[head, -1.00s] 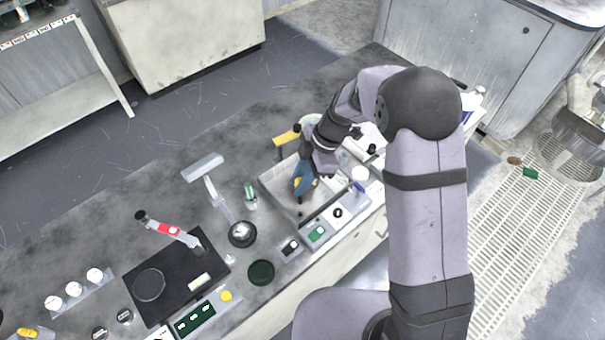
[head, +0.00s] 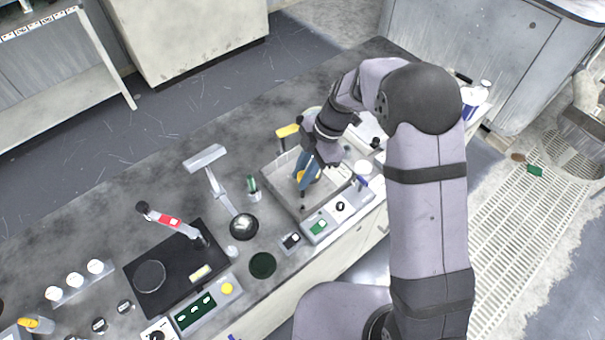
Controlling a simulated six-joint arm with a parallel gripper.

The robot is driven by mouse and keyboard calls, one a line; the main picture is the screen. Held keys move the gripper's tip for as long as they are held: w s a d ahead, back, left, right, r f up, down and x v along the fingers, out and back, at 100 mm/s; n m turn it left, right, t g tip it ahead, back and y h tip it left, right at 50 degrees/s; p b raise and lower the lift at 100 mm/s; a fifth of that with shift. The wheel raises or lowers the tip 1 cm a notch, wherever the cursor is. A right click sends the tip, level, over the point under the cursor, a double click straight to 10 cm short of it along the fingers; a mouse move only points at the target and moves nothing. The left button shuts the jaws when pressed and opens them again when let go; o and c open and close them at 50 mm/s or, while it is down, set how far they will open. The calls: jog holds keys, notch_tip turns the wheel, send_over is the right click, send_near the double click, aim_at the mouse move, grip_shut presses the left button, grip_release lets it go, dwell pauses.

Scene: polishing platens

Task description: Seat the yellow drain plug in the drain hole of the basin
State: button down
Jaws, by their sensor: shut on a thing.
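The basin (head: 283,195) is a shallow pale grey tray set in the bench at the centre of the head view. My gripper (head: 303,184) points down inside it, with blue fingers. Yellow of the drain plug (head: 300,176) shows at the fingers, which are shut on it and cover most of it. Small dark spots lie in the basin just below the fingertips. I cannot tell which is the drain hole, or whether the plug touches the basin floor.
A yellow-ended fixture (head: 288,131) stands at the basin's back edge. A control strip (head: 330,218) runs along its front.

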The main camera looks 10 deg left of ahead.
jog(key=b, duration=0.5)
send_over(303, 197)
jog(key=shift+w+a+f, duration=0.1)
jog(key=shift+w+f, duration=0.05)
jog(key=shift+f, duration=1.2)
jog(key=shift+w+f, duration=0.15)
jog(key=shift+f, duration=1.15)
jog(key=shift+b, duration=0.55)
jog(key=shift+f+b, duration=1.2)
jog(key=shift+f, duration=0.15)
jog(key=c, duration=1.5)
grip_release()
jog(key=shift+r, duration=0.15)
jog(key=shift+b+v, duration=0.75)
jog(key=shift+v, duration=2.85)
